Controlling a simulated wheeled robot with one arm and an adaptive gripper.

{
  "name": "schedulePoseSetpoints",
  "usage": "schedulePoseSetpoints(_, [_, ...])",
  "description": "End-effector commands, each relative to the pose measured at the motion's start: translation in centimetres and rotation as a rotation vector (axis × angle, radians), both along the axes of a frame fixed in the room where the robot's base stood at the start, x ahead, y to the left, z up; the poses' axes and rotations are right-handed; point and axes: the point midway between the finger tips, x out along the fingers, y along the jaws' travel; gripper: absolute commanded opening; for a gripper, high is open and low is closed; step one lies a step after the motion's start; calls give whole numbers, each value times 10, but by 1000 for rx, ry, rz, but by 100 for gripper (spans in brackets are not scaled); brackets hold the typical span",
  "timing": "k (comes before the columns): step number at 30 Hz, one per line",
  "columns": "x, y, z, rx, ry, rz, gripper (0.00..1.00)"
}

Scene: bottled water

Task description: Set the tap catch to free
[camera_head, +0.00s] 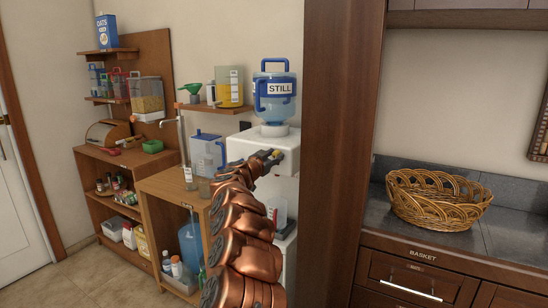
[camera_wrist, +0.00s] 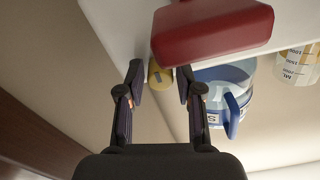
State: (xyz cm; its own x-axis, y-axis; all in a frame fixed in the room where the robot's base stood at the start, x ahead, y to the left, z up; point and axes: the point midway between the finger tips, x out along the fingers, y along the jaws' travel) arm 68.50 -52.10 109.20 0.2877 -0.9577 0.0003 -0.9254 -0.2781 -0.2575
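The white water dispenser (camera_head: 240,148) stands beyond the brown post, with a blue bottle labelled STILL (camera_head: 275,92) on top. A small yellow knob (camera_head: 276,154), perhaps the tap catch, shows at its front by my gripper (camera_head: 270,158). In the wrist view the yellow knob (camera_wrist: 159,77) has a small dark mark and lies between the fingertips of my gripper (camera_wrist: 160,78). The fingers are open, with a visible gap on each side of it. A red block-like part (camera_wrist: 212,26) sits close beyond the fingertips. My arm hides much of the dispenser's front.
A brown post (camera_head: 340,150) stands close right of my arm. A shelf with a yellow jug (camera_head: 229,87) and green funnel is left of the bottle. A wooden cabinet (camera_head: 160,190) stands at left. A wicker basket (camera_head: 438,200) sits on the right counter.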

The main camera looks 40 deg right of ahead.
Motion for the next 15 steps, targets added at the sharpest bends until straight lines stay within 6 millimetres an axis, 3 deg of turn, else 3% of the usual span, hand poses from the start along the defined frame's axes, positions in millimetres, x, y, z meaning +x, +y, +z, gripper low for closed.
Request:
schedulePoseSetpoints(1, [0, 0, 0, 0, 0, 0, 27])
schedulePoseSetpoints(9, [0, 0, 0, 0, 0, 0, 0])
schedulePoseSetpoints(15, [0, 0, 0, 0, 0, 0, 0])
